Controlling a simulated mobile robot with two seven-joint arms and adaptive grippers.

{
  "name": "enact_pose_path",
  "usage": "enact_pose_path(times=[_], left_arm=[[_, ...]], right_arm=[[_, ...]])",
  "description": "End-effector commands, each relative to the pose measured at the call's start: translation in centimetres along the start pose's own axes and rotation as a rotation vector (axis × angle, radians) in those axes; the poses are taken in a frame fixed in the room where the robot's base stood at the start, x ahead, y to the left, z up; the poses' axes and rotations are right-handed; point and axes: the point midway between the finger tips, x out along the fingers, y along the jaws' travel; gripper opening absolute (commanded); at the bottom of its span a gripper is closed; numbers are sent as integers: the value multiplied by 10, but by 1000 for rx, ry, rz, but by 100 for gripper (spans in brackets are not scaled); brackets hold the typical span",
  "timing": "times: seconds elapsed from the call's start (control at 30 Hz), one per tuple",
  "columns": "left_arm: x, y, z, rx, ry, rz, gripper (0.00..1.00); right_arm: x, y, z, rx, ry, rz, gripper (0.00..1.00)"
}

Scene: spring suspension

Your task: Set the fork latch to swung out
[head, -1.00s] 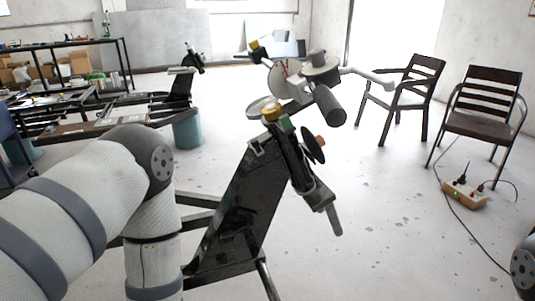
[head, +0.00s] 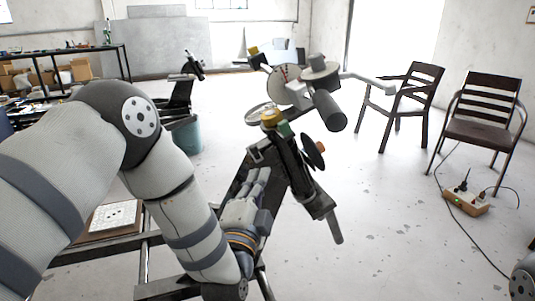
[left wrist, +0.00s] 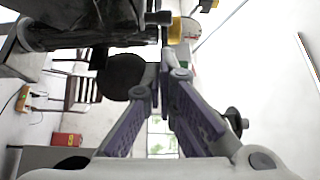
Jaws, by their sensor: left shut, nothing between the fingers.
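The spring suspension stands in the middle of the head view, with a slanted black post (head: 228,193) and a dark tube (head: 306,178) ending in a grey rod. Near its top are a yellow knob (head: 271,117), a green part (head: 285,130) and a black disc (head: 313,151). I cannot tell which part is the fork latch. My left gripper (head: 262,174) is in front of the post, just left of the dark tube; contact is unclear. In the left wrist view its fingers (left wrist: 163,72) meet, shut and empty, near a dark disc (left wrist: 126,77). My right gripper is not in view.
A grey cylinder (head: 329,111) and a white bent arm (head: 368,82) stick out right of the mechanism's top. Two dark chairs (head: 411,93) (head: 484,125) and a power strip (head: 466,201) stand to the right. A teal bin (head: 187,137) stands behind left.

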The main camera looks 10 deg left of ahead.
Motion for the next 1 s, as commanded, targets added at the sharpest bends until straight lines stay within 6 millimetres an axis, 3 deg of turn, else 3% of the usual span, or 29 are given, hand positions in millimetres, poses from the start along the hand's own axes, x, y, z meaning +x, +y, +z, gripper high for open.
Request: enact_pose_path(times=[0.3, 0.43, 1.0], left_arm=[[63, 2, 2, -1, -3, -1, 0], [79, 2, 1, 0, -1, 0, 0], [89, 2, 2, 1, 9, 2, 0]], right_arm=[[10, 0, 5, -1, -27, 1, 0], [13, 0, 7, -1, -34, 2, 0], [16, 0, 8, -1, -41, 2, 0]])
